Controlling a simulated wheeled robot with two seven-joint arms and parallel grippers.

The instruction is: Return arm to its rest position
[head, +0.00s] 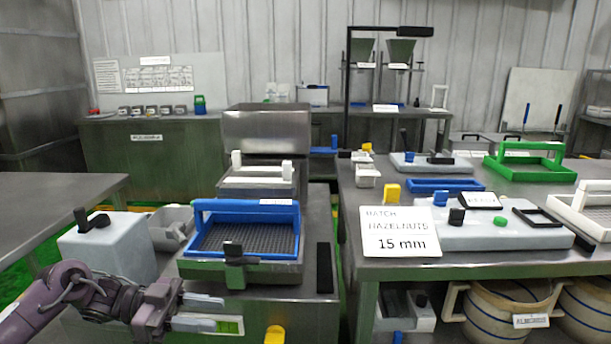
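My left arm (75,300) comes in from the lower left. Its gripper (208,311) points right, low in front of the steel stand that bears the blue-framed sieve (247,208). The two pale fingers are apart with a gap between them, and I see nothing held there. A white and green patch (230,326) shows just beyond the fingertips; I cannot tell how far behind them it is. My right arm and gripper are not in view.
A white box with a black knob (110,250) stands close above my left forearm. A grey bin (175,229) is beside it. A yellow tab (274,336) is right of the gripper. The right table (480,268) bears a "hazelnuts 15 mm" sign (401,232). The left table (45,205) is bare.

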